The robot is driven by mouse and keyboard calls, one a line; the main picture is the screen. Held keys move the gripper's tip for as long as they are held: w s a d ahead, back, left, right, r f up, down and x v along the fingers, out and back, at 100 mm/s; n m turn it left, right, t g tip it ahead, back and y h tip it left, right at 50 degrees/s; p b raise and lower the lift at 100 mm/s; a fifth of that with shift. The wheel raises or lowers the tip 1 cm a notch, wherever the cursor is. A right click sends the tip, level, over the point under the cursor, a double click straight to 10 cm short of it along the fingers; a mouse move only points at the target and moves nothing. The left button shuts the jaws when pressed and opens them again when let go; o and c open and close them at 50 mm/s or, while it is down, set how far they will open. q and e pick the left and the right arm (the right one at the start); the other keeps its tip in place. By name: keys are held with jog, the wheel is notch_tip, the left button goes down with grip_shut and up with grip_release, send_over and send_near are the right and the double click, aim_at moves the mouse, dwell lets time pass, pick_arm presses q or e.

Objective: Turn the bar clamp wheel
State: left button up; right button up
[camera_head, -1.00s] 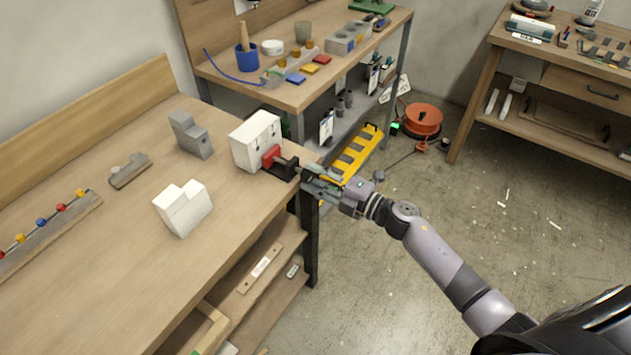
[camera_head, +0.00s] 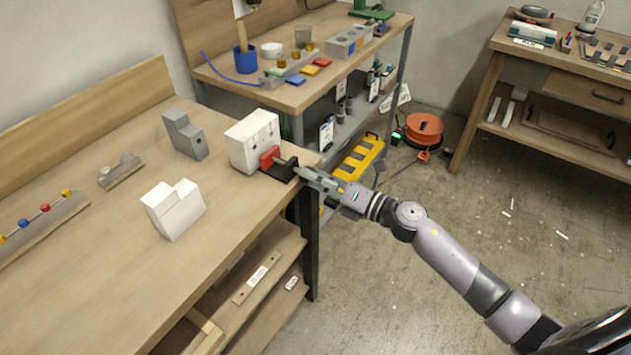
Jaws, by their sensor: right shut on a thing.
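The bar clamp, with a red jaw (camera_head: 269,157) and a black body (camera_head: 283,170), sits at the right end of the wooden workbench (camera_head: 110,255). Its red jaw is against a white block (camera_head: 252,143). A thin screw runs from the clamp towards the bench's right edge. My right gripper (camera_head: 312,178) is at the outer end of this screw, just past the bench edge, shut on the clamp wheel. The wheel itself is mostly hidden by the fingers. My left gripper is not in view.
A grey stepped block (camera_head: 185,136), a white notched block (camera_head: 174,209) and a bead rail (camera_head: 40,220) stand on the bench. A second bench (camera_head: 290,97) with tools is behind. An orange cable reel (camera_head: 424,129) lies on the floor.

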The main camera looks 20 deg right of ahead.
jog(key=shift+f+n, duration=0.15)
jog(key=shift+n, duration=0.35)
jog(key=o, duration=1.2)
jog(key=v, duration=1.2)
